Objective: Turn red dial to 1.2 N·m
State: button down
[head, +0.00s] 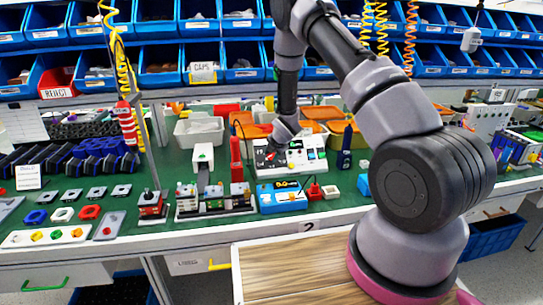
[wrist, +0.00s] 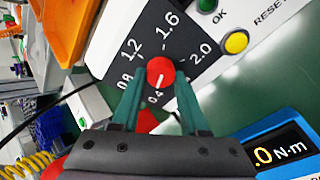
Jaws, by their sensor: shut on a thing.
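The red dial (wrist: 160,71) sits on a dark scale plate (wrist: 178,45) marked 0.4, 0.8, 1.2, 1.6 and 2.0. A white line on the dial appears to point toward 0.4. My gripper (wrist: 160,88) has its two green fingers on either side of the dial and is shut on it. In the head view my gripper (head: 271,152) reaches down to the white control panel (head: 312,165), and the dial is hard to make out there.
Beside the dial are a green OK button (wrist: 206,5) and a yellow RESET button (wrist: 236,42). A blue box with a display (wrist: 284,150) reads ".0 N·m", its left part hidden. In the head view, bins and small parts crowd the green bench (head: 345,195).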

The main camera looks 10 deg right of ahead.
jog(key=m, duration=0.5)
jog(key=shift+d+t+y, duration=0.1)
jog(key=shift+t+y, duration=0.2)
jog(key=shift+t, duration=0.1)
jog(key=m+t, duration=0.1)
jog(key=m, duration=0.4)
jog(key=shift+m, duration=0.3)
jog(key=m, duration=0.5)
jog(key=shift+m+t, duration=0.3)
jog(key=shift+t, duration=0.1)
jog(key=m, duration=0.5)
jog(key=shift+s+m+t+h, duration=0.1)
jog(key=shift+m+t+h, duration=0.3)
jog(key=shift+c, duration=2.1)
grip_release()
